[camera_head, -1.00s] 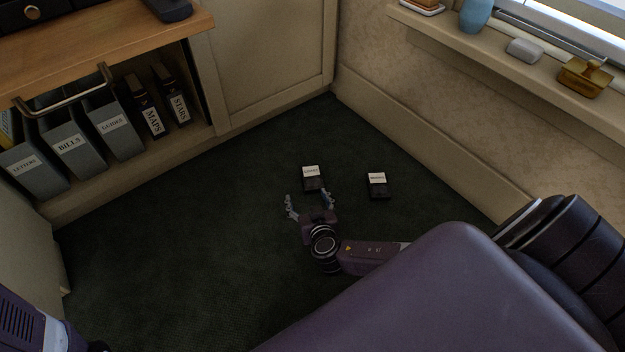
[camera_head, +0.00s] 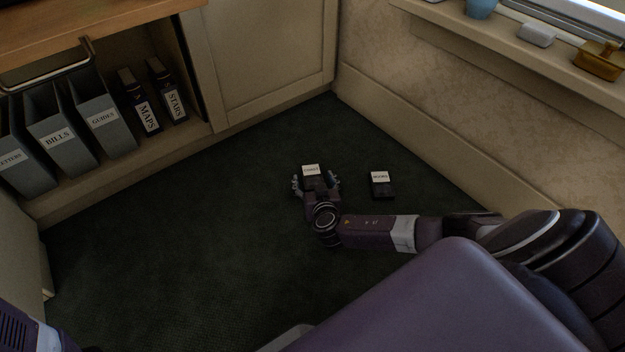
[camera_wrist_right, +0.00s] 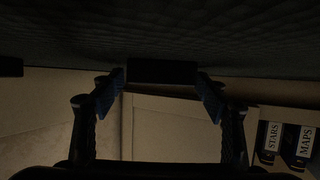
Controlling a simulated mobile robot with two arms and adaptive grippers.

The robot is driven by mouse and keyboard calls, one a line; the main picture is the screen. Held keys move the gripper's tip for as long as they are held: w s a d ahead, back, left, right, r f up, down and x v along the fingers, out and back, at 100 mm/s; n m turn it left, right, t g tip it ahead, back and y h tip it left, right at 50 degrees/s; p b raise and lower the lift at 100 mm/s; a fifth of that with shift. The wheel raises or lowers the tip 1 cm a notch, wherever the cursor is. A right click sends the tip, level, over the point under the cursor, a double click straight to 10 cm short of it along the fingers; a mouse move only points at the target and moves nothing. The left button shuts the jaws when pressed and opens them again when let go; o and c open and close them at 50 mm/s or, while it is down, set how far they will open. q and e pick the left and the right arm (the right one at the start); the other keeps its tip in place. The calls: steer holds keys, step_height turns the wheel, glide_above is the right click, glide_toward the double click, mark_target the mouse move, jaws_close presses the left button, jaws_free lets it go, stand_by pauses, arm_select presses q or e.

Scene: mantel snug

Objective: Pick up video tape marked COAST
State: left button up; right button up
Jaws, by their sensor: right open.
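A black video tape with a white label (camera_head: 311,170) lies on the dark green carpet; its label seems to read COAST, though it is small. My right gripper (camera_head: 316,182) is open, with one finger on each side of this tape's near part. In the right wrist view the tape's dark end (camera_wrist_right: 162,71) shows between the two open fingers (camera_wrist_right: 155,88), with gaps on both sides. A second black tape (camera_head: 380,184) lies a little to the right, its label too small to read surely. My left gripper is not in view.
A low shelf at left holds grey files (camera_head: 58,137) and black boxes marked MAPS (camera_head: 146,115) and STARS (camera_head: 173,102). A cabinet door (camera_head: 267,60) and wall bound the carpet behind. Open carpet (camera_head: 190,240) lies left of the gripper.

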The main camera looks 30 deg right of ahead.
steer(key=c, duration=1.3)
steer(key=shift+r, duration=0.1)
